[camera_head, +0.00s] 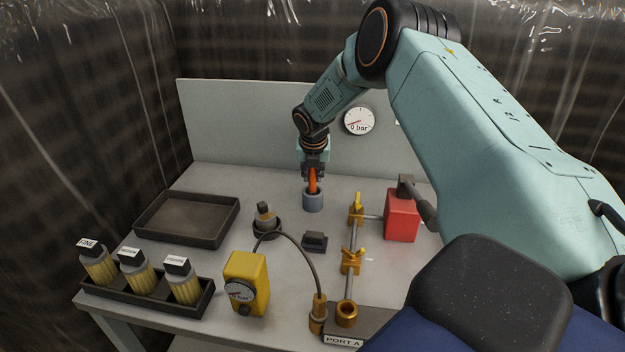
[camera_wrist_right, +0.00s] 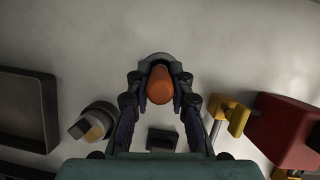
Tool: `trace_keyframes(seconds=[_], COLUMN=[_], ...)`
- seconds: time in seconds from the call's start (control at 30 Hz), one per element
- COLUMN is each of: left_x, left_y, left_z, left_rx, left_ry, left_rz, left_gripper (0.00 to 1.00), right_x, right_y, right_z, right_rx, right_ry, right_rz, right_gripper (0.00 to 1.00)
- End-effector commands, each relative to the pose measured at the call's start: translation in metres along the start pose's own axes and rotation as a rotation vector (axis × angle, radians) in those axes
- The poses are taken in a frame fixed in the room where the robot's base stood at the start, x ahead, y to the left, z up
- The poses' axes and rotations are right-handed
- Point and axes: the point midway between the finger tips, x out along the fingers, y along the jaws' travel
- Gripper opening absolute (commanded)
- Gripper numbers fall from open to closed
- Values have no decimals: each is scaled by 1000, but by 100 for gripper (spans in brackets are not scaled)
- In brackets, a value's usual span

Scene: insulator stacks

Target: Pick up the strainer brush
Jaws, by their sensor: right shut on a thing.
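The strainer brush (camera_head: 313,181) shows an orange handle standing upright in a grey cup (camera_head: 313,201) near the back middle of the table. My right gripper (camera_head: 314,172) comes down over it from above and is shut on the orange handle. In the right wrist view the rounded orange handle end (camera_wrist_right: 160,85) sits between the two fingers of my right gripper (camera_wrist_right: 160,92). The brush's lower part is hidden inside the cup. My left gripper is not in view.
An empty dark tray (camera_head: 186,219) lies at left, with a rack (camera_head: 143,298) of labelled yellow cartridges in front. A yellow gauge unit (camera_head: 246,283), a brass valve pipe (camera_head: 352,262) and a red block (camera_head: 402,215) stand nearby. A back panel (camera_head: 250,130) rises behind the cup.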

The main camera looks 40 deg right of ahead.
Motion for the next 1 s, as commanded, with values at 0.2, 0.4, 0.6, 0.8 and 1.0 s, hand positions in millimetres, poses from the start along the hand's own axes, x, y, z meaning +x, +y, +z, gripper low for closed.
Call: trace_keyframes(seconds=[0.2,0.4,0.6,0.8,1.0], left_x=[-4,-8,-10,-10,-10], left_y=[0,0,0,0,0], left_z=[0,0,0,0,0], left_rx=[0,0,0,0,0], left_ry=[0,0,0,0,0], left_rz=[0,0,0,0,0], left_gripper=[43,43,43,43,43], right_x=[-28,-65,-87,-92,-92], right_y=[0,1,1,1,1], right_z=[12,27,36,37,36], right_rx=[1,2,2,1,0], right_ry=[-1,-1,0,1,1], right_rz=[2,1,0,-1,-1], right_gripper=[0,0,0,0,0])
